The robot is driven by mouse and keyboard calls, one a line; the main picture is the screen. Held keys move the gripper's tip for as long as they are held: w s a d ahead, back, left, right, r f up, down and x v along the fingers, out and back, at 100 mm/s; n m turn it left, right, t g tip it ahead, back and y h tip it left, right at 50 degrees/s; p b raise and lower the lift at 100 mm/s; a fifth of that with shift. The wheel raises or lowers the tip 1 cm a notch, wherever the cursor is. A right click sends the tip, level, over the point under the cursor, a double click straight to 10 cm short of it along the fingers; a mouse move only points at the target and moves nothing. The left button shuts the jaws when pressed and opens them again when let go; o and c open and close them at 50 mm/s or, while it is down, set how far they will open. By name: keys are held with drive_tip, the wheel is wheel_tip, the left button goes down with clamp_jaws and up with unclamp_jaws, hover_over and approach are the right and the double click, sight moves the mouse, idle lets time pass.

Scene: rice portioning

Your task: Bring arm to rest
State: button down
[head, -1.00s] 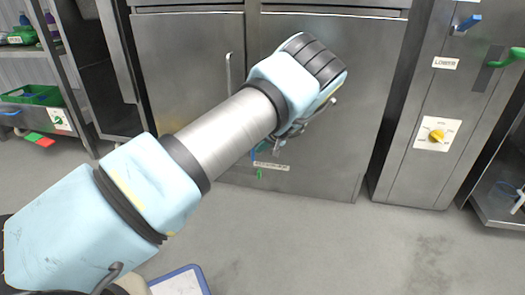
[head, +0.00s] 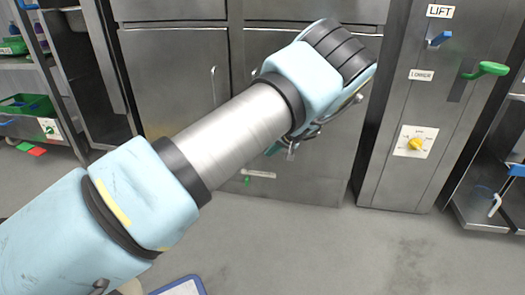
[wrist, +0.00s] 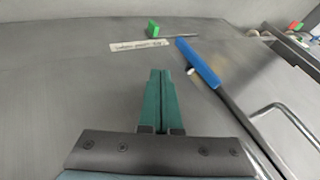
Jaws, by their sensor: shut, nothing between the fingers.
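My arm reaches from the lower left to the upper middle of the head view. My gripper shows in the wrist view (wrist: 163,100) with its green fingers closed together and nothing between them. In the head view the gripper is mostly hidden behind my wrist. The fingers point towards a grey metal cabinet front (head: 185,90), which shows behind the arm. I cannot tell the exact gap between the fingertips and the metal.
A labelled steel panel (head: 400,120) with a yellow knob (head: 415,144) and a green lever (head: 488,69) stands at right. A blue handle (wrist: 198,62) and a green block (wrist: 153,29) show beyond the fingers. A shelf with a green bin (head: 28,104) is at left.

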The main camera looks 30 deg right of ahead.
drive_tip(key=shift+s+r, duration=0.15)
drive_tip(key=w+a+r+n+g+p, duration=0.15)
drive_tip(key=a+r, duration=0.25)
drive_tip(key=a, duration=0.6)
drive_tip(key=w+a+r+n+g+p, duration=0.15)
drive_tip(key=a+r, duration=0.35)
drive_tip(key=a, duration=0.5)
drive_tip(key=w+a+r+n+g+p, duration=0.15)
drive_tip(key=a+r, duration=0.25)
drive_tip(key=a, duration=0.6)
drive_tip(key=s+a+r+n+g+h+p, duration=0.1)
drive_tip(key=s+a+r, duration=0.5)
drive_tip(key=s+a, duration=0.35)
drive_tip(key=s+a+r+n+g+h+p, duration=0.1)
drive_tip(key=s+a+r+p, duration=0.1)
drive_tip(key=s+a+r, duration=0.5)
drive_tip(key=a+r+p, duration=0.3)
drive_tip(key=r+p, duration=3.3)
drive_tip(key=p, duration=0.1)
drive_tip(key=shift+s+t, duration=0.1)
drive_tip(key=shift+t, duration=0.15)
